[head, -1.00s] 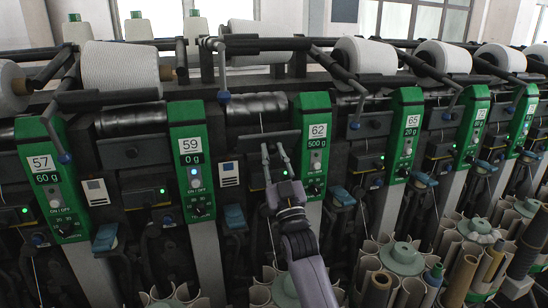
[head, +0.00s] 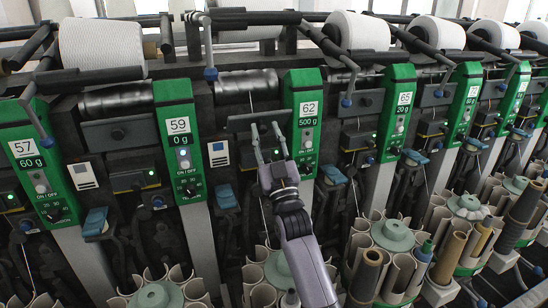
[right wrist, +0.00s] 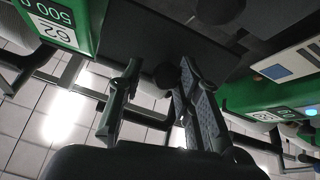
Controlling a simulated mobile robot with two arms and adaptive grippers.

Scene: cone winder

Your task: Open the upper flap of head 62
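Head 62 has a green panel (head: 302,122) marked 62 and 500 g, near the middle of the head view. Its upper flap (head: 236,122) is a dark grey plate just left of that panel, below the metal drum. In the right wrist view the flap (right wrist: 140,38) is a dark plate with a round black knob (right wrist: 166,76). My right gripper (head: 266,128) is open in front of the flap. Its fingers (right wrist: 155,85) stand on either side of the knob in the wrist view. I cannot tell whether they touch it. My left gripper is not in view.
Panel 59 (head: 181,140) stands left of head 62 and panel 65 (head: 398,112) right of it. A bar with a blue ball end (head: 210,74) hangs up left of the flap. Round magazines with tubes (head: 393,236) stand below.

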